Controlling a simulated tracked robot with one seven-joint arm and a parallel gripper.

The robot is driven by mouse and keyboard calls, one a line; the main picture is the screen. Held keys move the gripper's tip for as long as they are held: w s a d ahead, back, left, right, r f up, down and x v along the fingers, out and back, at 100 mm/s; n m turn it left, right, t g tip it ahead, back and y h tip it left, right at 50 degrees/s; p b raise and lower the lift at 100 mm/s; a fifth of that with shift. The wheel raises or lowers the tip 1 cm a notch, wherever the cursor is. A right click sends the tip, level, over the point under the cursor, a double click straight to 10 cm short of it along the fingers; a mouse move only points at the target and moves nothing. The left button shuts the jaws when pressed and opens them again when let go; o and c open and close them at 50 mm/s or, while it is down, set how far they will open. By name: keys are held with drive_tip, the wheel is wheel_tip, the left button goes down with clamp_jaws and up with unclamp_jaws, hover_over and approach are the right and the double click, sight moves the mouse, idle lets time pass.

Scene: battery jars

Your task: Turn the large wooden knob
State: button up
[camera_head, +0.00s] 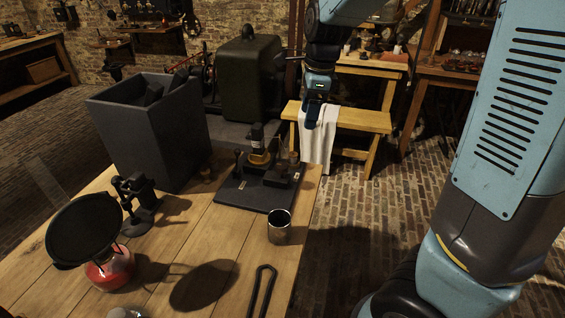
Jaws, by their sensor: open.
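My gripper (312,112) hangs from my blue arm at the upper middle, in front of a white cloth. It is open, with nothing seen between its fingers. A dark board (244,196) with an apparatus lies at the far right edge of the wooden table. The apparatus has a dark upright cylinder (257,137) and a yellowish curved part (260,159). A small brown, wood-like knob shape (206,172) stands left of the board, by the dark bin. I cannot tell for sure that this is the large wooden knob. My gripper is above and right of the board, apart from it.
A tall dark bin (150,128) stands on the table (180,245). A metal cup (279,227), a black stand (137,203), a black disc (84,230) over a red canister (110,270) and a dark U-shaped rod (262,288) are nearer. A bench (350,118) carries the cloth (318,145).

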sight(283, 165)
drive_tip(key=w+a+f+m+h, duration=0.1)
drive_tip(key=w+a+f+m, duration=0.3)
drive_tip(key=a+f+m, duration=0.2)
drive_tip(key=shift+g, duration=0.4)
drive_tip(key=f, duration=1.3)
drive_tip(key=shift+w+a+f, duration=0.15)
drive_tip(key=shift+a+f, duration=0.1)
drive_tip(key=shift+f, duration=0.05)
drive_tip(key=c, duration=1.1)
drive_tip(key=shift+o, duration=0.2)
drive_tip(key=shift+n, duration=0.5)
